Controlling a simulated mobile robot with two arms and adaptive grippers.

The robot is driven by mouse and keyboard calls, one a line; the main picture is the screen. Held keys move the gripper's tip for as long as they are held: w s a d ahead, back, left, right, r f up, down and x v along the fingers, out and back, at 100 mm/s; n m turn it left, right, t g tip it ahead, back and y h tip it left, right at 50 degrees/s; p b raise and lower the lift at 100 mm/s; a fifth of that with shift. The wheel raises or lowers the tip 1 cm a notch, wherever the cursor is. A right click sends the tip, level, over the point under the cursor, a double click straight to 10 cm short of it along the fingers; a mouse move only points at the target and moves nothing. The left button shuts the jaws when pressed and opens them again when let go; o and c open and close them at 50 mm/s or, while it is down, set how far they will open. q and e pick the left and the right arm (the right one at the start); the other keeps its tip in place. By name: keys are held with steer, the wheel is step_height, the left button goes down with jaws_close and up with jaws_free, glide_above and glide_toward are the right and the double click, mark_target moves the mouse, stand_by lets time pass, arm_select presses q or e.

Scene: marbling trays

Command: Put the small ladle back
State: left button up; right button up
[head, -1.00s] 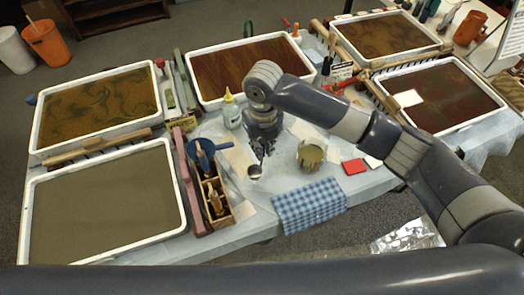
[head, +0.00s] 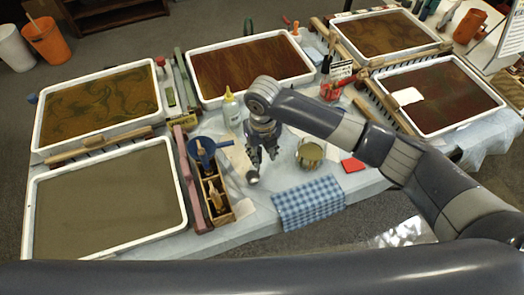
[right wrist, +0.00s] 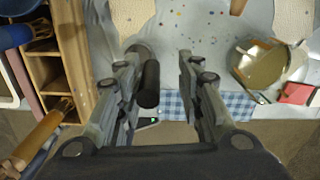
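The small ladle's round metal bowl (head: 252,177) is by the table's front, left of the checked cloth. In the right wrist view its dark handle (right wrist: 149,85) points up towards the camera, between the fingers and close to the left one. My right gripper (head: 262,155) is just above the ladle. In its wrist view the gripper (right wrist: 160,82) has its fingers well apart, with a gap beside the handle. Whether the left finger touches the handle, I cannot tell. My left gripper is not in view.
A wooden caddy (head: 228,217) with tools and a blue pan (head: 201,149) stand left of the gripper. A metal pot (head: 309,153), a red pad (head: 352,165) and the checked cloth (head: 309,203) are to the right. Marbling trays surround this area.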

steer(key=shift+r, duration=0.2)
step_height(320, 180, up, 12)
steer(key=b, duration=0.2)
